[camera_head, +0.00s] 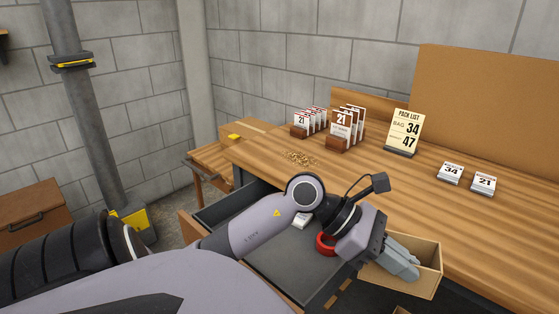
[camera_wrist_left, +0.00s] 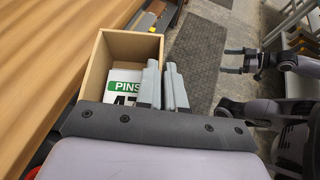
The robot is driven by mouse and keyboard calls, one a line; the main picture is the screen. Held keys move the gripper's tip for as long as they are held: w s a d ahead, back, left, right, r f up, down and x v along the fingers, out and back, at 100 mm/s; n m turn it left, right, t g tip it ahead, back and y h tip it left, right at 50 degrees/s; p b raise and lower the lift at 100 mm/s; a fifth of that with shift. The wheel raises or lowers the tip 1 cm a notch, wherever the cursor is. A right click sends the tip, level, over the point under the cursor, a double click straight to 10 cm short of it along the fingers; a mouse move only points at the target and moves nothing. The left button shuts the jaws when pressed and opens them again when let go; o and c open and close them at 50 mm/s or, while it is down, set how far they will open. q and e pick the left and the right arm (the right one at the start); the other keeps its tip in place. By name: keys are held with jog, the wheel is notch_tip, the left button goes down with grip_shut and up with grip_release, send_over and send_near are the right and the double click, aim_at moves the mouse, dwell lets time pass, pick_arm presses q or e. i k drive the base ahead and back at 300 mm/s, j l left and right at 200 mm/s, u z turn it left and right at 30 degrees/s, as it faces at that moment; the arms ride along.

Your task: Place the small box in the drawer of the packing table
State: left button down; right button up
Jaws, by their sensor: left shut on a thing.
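The small box (camera_head: 432,284) is an open-topped, light wooden box at the lower right in the head view. It also shows in the left wrist view (camera_wrist_left: 97,72), with a white and green card marked PINS (camera_wrist_left: 124,86) inside. My left gripper (camera_head: 408,266) is shut on a side wall of the box, one finger inside and one outside, as the left wrist view (camera_wrist_left: 163,84) shows. The dark grey drawer (camera_head: 283,262) is pulled open, left of the box and partly hidden by my left arm. My right gripper (camera_wrist_left: 238,61) looks open and empty in the left wrist view.
The packing table (camera_head: 475,225) carries a pack list sign (camera_head: 404,132), numbered cards (camera_head: 450,172), card racks (camera_head: 348,127) and a scatter of small bits (camera_head: 300,159). The drawer's front floor area looks clear.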

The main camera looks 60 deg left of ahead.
aim_at(277, 247)
jog(key=k+j, duration=0.25)
jog(key=j, duration=0.35)
jog(key=k+j, duration=0.1)
jog(key=j, duration=0.3)
jog(key=k+j, duration=0.1)
jog(key=j, duration=0.35)
jog(key=k+j+z, duration=0.1)
jog(key=j, duration=0.3)
jog(key=i+j, duration=0.1)
jog(key=i, duration=0.35)
